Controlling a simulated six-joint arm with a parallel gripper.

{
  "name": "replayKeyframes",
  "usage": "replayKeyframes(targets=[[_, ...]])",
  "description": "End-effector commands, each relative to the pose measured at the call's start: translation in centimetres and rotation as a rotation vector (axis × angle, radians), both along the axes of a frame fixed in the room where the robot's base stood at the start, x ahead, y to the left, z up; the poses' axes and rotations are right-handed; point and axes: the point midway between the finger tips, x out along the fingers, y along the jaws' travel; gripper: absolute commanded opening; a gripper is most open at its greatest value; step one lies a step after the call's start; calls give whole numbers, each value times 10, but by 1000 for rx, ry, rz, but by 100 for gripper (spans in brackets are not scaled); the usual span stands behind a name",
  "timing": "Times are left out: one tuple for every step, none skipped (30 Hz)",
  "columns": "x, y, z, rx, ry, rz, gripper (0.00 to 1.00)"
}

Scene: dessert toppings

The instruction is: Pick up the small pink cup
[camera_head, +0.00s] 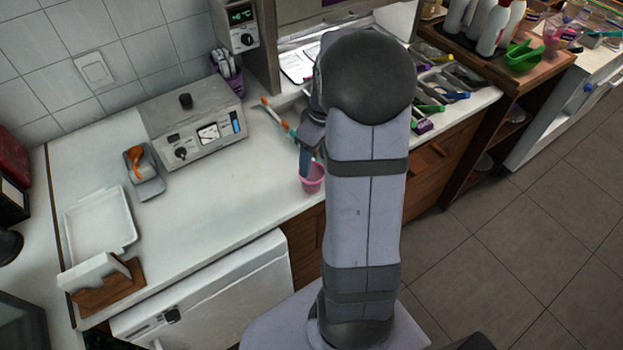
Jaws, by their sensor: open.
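A small pink cup (314,179) stands on the white counter close to its front edge, just left of my arm. My gripper (304,168) points down at the cup from above. A blue finger shows at the cup's left rim. My gripper is open. My arm hides the other finger and part of the cup's right side, so I cannot tell whether the fingers touch the cup.
A grey appliance with dials (197,133) stands on the counter to the left. A white tray (128,243) lies further left. An orange-handled tool (275,115) lies behind the cup. Bins of coloured utensils (447,92) are at right. The counter left of the cup is clear.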

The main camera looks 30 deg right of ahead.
Motion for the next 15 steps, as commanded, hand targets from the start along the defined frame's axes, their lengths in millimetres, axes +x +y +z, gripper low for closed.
replayKeyframes(targets=[[0,0,0,0,0,2,59],[0,0,-1,-1,1,2,59],[0,0,-3,0,1,2,59],[0,1,-5,1,3,1,59],[0,1,-7,2,3,1,59],[1,1,-10,2,3,1,59],[1,1,-13,2,3,1,59],[1,1,-15,2,3,1,59],[2,1,-18,1,3,1,59],[2,1,-19,1,1,0,59],[2,1,-20,1,1,0,59],[2,1,-21,0,1,0,59],[3,1,-21,0,0,0,59],[3,1,-21,0,0,0,59],[3,1,-22,0,1,0,59]])
